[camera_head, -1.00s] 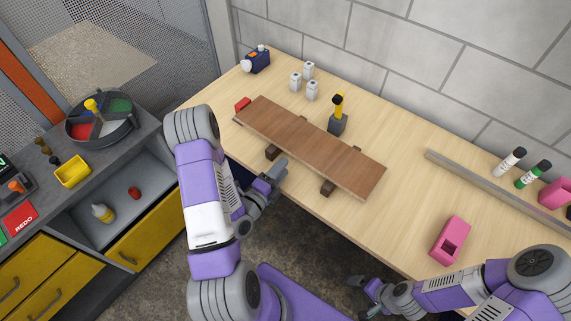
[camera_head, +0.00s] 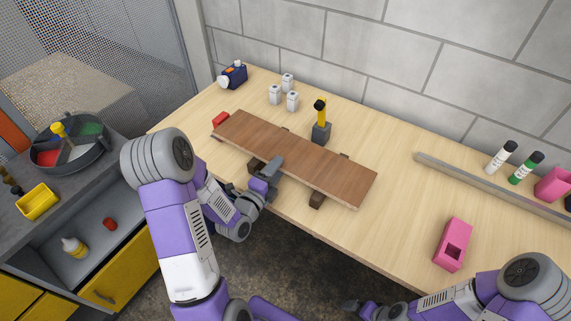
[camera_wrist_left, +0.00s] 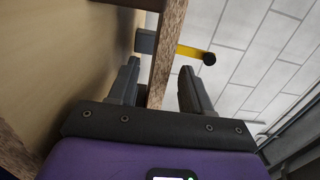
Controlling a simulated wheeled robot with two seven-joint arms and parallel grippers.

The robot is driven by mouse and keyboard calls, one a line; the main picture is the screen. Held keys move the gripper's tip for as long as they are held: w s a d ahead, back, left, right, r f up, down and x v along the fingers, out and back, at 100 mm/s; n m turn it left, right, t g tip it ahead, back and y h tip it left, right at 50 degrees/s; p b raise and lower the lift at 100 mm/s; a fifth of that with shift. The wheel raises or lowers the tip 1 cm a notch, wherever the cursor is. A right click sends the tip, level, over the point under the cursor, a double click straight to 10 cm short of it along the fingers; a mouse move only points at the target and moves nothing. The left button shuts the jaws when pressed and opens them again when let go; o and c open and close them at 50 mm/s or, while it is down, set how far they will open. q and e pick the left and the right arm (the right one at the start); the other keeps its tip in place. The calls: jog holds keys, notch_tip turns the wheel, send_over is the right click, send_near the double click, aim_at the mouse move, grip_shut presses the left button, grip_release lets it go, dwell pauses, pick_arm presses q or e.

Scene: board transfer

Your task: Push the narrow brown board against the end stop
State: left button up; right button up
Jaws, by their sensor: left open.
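The brown board (camera_head: 330,170) lies flat, raised on dark supports along the near side of the table. Cross seams show on its top. My left gripper (camera_head: 270,170) is at the middle of its near edge. In the left wrist view the board's edge (camera_wrist_left: 167,45) runs between the open fingers (camera_wrist_left: 160,85), with gaps at the sides. A small red block (camera_head: 221,118) sits by the board's left end; I cannot tell whether it is the end stop. My right gripper (camera_head: 354,306) is low at the bottom, partly cut off, its jaws unclear.
A yellow-handled tool in a grey holder (camera_head: 321,133) stands close behind the board. A metal rail (camera_head: 480,183), markers (camera_head: 500,158) and a pink block (camera_head: 453,245) are at the right.

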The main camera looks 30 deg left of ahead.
aim_at(286, 155)
pick_arm(q)
jog(key=w, duration=0.5)
jog(key=shift+w+d+p, duration=0.1)
jog(key=shift+w+p, duration=0.2)
jog(key=shift+w, duration=0.1)
grip_shut()
dwell(1.0)
jog(key=shift+o, duration=0.4)
grip_release()
